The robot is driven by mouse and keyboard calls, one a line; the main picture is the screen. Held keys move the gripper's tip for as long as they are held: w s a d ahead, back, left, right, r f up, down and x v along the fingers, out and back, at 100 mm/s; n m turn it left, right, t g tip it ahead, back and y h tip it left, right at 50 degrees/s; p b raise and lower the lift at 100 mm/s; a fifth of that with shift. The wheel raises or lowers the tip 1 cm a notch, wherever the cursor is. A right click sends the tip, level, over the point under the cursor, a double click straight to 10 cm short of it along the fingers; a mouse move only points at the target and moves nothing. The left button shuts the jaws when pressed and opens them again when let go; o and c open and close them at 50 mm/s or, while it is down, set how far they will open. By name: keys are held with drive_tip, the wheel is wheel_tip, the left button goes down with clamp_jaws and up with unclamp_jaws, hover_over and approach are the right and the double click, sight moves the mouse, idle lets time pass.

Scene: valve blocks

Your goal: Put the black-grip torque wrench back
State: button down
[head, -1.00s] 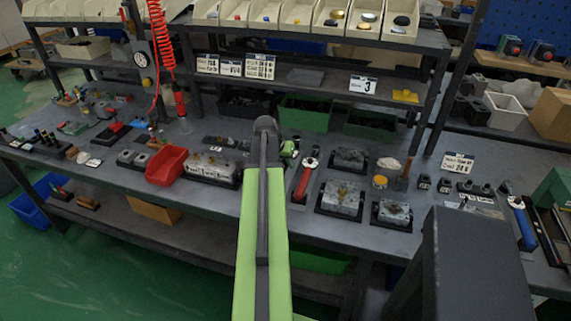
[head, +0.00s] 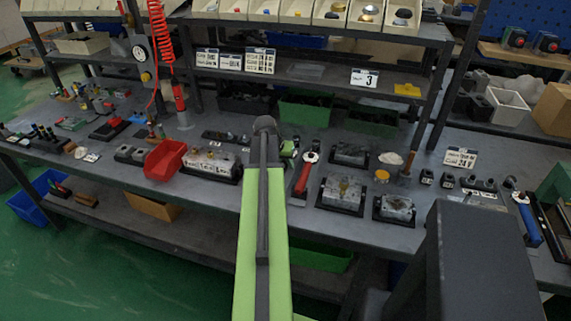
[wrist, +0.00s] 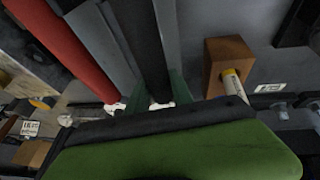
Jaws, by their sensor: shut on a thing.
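In the wrist view my gripper (wrist: 152,95) is shut on a long black bar (wrist: 148,40), which looks like the black grip of the torque wrench. The bar runs up and away between the green fingers. Its ends are not clear, and I cannot tell whether it touches anything beneath. A red-grip wrench (wrist: 62,42) lies to its left. In the head view my arm hides the gripper's hold and the black-grip wrench. The red-grip wrench (head: 303,178) lies just right of my arm, and a blue-grip wrench (head: 527,220) is at the far right.
Valve blocks (head: 343,194) stand in black trays right of the red wrench. A red bin (head: 166,160) and a long metal block (head: 211,163) are left of my arm. A wooden block (wrist: 227,55) is right of the held bar. Shelves with bins rise behind the bench.

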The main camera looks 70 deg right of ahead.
drive_tip(key=shift+f, duration=0.15)
drive_tip(key=c, duration=1)
unclamp_jaws()
drive_tip(key=shift+c, duration=0.2)
drive_tip(key=p+v, duration=1.5)
drive_tip(key=v, duration=0.2)
drive_tip(key=shift+r+p, duration=0.25)
drive_tip(key=shift+p, duration=0.15)
